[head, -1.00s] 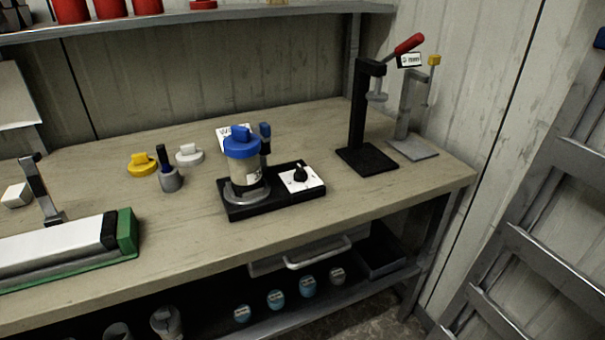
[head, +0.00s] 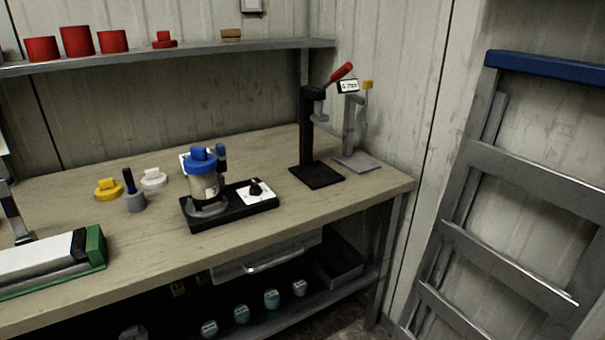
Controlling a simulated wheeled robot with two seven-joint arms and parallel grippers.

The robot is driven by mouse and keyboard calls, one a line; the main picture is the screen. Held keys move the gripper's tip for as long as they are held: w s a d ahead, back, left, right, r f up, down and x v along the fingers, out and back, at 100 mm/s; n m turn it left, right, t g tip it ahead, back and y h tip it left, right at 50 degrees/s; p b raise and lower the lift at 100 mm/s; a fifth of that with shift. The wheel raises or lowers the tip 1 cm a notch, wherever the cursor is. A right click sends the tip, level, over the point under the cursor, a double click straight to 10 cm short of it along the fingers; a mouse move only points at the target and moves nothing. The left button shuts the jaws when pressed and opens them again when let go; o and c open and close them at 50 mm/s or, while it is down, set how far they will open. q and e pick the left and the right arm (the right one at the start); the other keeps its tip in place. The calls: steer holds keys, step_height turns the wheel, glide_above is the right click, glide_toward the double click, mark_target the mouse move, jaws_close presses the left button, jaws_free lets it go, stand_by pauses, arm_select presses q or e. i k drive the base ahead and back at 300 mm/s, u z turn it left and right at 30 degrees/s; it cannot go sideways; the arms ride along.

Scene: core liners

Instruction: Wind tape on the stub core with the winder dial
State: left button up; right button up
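The tape winder is a black base (head: 233,213) on the middle of the bench. A stub core (head: 205,187), a pale upright cylinder with a blue cap (head: 201,160), stands on a grey ring at its left end. A dark post with a blue top (head: 221,157) rises just behind the core. The winder dial (head: 256,189) is a black knob on a white plate at the right end of the base. Whether tape is wound on the core cannot be told. Neither of my grippers shows in the head view.
A black press with a red handle (head: 341,73) and a grey stand (head: 354,160) are at the back right. Yellow (head: 109,190) and white (head: 153,179) caps and a grey pot (head: 136,202) lie left. A green-ended tray (head: 95,246) is front left. A ladder-like rack (head: 520,170) stands right.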

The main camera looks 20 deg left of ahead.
mark_target(255, 190)
steer(key=i, duration=0.55)
steer(key=u, duration=0.8)
